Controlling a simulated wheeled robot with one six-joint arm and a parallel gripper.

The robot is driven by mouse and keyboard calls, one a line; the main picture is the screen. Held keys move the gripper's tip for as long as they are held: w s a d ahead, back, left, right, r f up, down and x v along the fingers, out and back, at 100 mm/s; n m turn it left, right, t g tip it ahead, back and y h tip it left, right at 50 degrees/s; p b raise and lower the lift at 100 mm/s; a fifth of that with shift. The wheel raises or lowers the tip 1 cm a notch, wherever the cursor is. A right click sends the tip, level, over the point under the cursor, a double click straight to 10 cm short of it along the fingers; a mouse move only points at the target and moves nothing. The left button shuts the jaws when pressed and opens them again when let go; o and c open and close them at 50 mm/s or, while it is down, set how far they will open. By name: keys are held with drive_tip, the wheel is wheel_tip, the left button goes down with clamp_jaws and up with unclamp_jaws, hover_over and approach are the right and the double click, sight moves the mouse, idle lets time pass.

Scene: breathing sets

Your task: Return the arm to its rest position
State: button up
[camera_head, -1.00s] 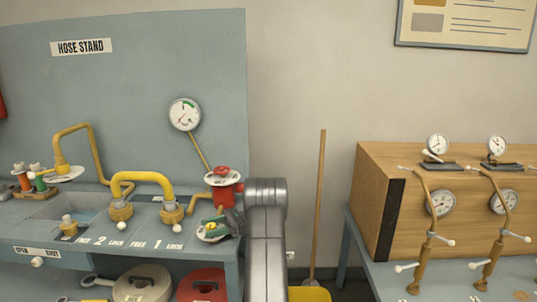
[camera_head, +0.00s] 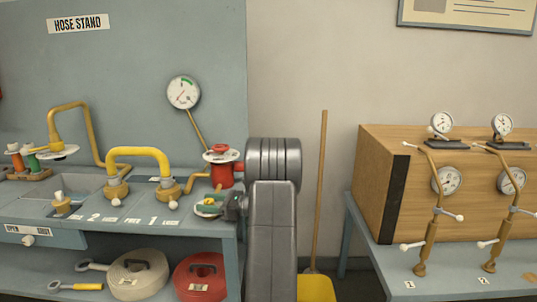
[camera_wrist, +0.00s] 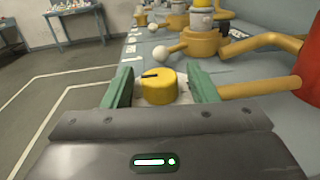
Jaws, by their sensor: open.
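My arm (camera_head: 272,230) rises in front of the gap between the hose stand and the right-hand table in the head view. My gripper (camera_head: 228,206) is at the stand's right front edge. In the wrist view its two green fingers (camera_wrist: 160,72) are apart, with a yellow round knob (camera_wrist: 158,90) with a dark mark between them. Gaps show beside the knob, so it does not look gripped. In the head view the gripper partly hides the knob's white disc (camera_head: 205,212).
The hose stand bench (camera_head: 120,232) carries a red valve post (camera_head: 222,172) and a yellow bent pipe (camera_head: 140,153) close by. A gauge (camera_head: 183,92) is on the panel. A broom (camera_head: 320,190) leans at the wall. A wooden gauge cabinet (camera_head: 385,190) stands right.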

drive_tip(key=m+t+h+b, duration=0.1)
drive_tip(key=m+t+b, duration=0.1)
drive_tip(key=t, duration=0.1)
drive_tip(key=m+t+h+b, duration=0.2)
drive_tip(key=t+b, duration=0.1)
drive_tip(key=m+t+h+b, duration=0.1)
drive_tip(key=m+t+b, duration=0.1)
drive_tip(key=t, duration=0.1)
drive_tip(key=shift+s+f+m, duration=0.15)
drive_tip(key=shift+f+m, duration=0.1)
drive_tip(key=shift+m, duration=0.15)
drive_tip(key=m+t+h+b, duration=0.2)
drive_tip(key=t+h+b, duration=0.1)
drive_tip(key=shift+r+m+h+b, duration=0.2)
drive_tip(key=shift+m+h+b, duration=0.3)
drive_tip(key=shift+b, duration=0.1)
drive_tip(key=shift+t, duration=0.3)
